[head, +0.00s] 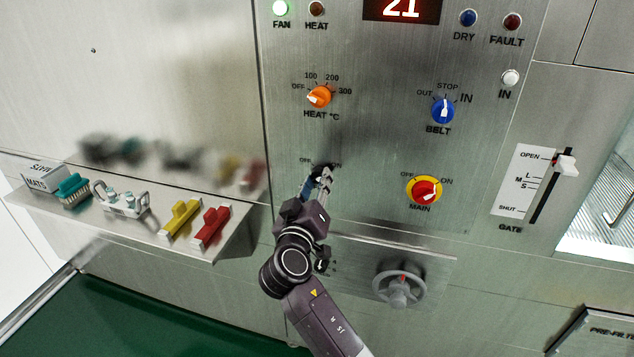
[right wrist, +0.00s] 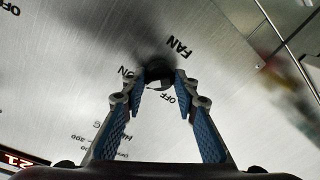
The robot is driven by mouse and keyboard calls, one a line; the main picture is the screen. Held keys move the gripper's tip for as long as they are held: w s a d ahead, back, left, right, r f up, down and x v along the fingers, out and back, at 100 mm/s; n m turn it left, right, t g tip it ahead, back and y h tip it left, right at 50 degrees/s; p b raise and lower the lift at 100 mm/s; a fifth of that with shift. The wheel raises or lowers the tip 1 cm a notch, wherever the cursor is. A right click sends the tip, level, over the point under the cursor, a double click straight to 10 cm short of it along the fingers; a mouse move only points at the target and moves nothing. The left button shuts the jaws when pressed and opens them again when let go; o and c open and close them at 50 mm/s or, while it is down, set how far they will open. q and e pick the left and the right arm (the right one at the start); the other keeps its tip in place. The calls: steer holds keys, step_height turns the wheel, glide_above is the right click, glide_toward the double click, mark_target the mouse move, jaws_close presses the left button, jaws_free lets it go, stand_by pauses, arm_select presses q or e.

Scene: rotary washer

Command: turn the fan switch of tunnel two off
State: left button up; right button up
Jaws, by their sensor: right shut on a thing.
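The fan switch is a small black knob, mostly hidden by my right gripper (head: 321,176) in the head view; a dark part of it (head: 323,168) shows between an OFF and an ON mark. In the right wrist view the knob (right wrist: 159,74) sits between the blue-padded fingertips of my right gripper (right wrist: 160,92), with FAN, OFF and ON printed around it. The right gripper is shut on it. Which way the knob points is hidden. My left gripper is not in view.
The steel panel holds an orange heat knob (head: 319,97), a blue belt knob (head: 443,110), a red and yellow main switch (head: 424,190), a gate lever (head: 565,165) and a handwheel (head: 399,288). A shelf (head: 150,223) with brushes and blocks juts out at left.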

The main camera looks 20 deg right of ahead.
steer(key=shift+n+p, duration=0.4)
steer(key=shift+n, duration=0.1)
steer(key=n+p, duration=0.1)
steer(key=n, duration=0.1)
steer(key=n+p, duration=0.3)
steer(key=shift+r+n+g, duration=0.25)
steer(key=shift+n+g, duration=0.05)
steer(key=shift+g, duration=0.1)
steer(key=n+p, duration=0.5)
steer(key=n, duration=0.1)
arm_select(q)
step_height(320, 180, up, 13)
steer(key=p, duration=0.2)
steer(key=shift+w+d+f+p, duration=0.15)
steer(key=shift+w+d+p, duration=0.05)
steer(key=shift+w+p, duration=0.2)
arm_select(e)
steer(key=shift+w+n+g+h, duration=0.1)
steer(key=shift+n+g+h, duration=0.35)
steer(key=shift+n, duration=1.65)
steer(key=o, duration=0.9)
steer(key=shift+o, duration=1.3)
steer(key=shift+d+f, duration=0.1)
steer(key=shift+f, duration=0.05)
